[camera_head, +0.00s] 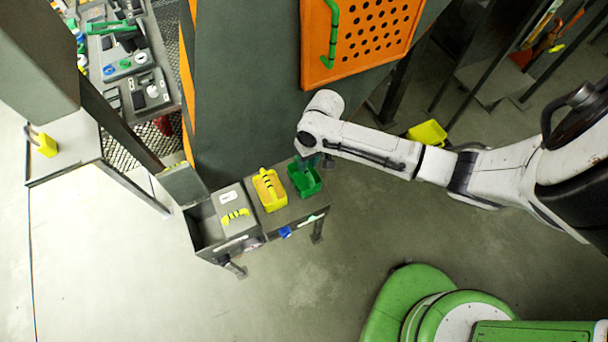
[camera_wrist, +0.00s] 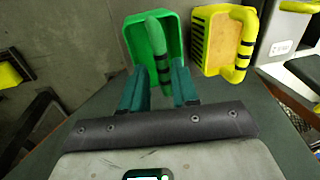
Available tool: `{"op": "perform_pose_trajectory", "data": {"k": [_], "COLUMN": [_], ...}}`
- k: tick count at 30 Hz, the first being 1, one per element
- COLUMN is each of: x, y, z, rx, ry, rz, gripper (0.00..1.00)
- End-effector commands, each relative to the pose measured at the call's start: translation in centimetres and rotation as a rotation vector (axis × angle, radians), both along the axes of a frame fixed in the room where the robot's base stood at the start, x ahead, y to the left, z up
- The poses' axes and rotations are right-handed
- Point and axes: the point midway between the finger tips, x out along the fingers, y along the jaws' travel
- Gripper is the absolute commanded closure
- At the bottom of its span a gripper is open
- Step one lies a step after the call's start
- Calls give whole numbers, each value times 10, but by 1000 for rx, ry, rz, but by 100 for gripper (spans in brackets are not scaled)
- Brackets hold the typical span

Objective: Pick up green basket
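The green basket (camera_head: 305,184) stands on a grey shelf surface (camera_head: 290,213), to the right of a yellow basket (camera_head: 269,195). In the wrist view the green basket (camera_wrist: 136,38) is straight ahead, and its green handle with black stripes (camera_wrist: 157,48) runs toward me. My gripper (camera_wrist: 160,88) is open, with its two dark green fingers apart. The lower end of the handle appears in the gap between the fingers; I cannot tell whether they touch it. In the head view my wrist is above the green basket and hides part of it.
The yellow basket (camera_wrist: 212,35) stands close beside the green one. A grey bin (camera_head: 207,225) with a yellow-and-black handle adjoins them. An orange perforated panel (camera_head: 350,45) and dark wall rise behind. Another yellow container (camera_head: 427,133) lies beyond my arm. Open floor lies in front.

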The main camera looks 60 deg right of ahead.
Motion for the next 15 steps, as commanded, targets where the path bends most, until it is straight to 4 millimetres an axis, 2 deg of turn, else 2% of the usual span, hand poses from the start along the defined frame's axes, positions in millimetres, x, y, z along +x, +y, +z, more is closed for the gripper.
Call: {"op": "perform_pose_trajectory", "data": {"k": [5, 12, 15], "x": [1, 4, 5], "y": [4, 12, 13], "z": [-12, -45, -52], "rx": [-1, -1, -1], "ry": [3, 2, 2], "rz": [1, 2, 2], "gripper": [71, 71, 71]}}
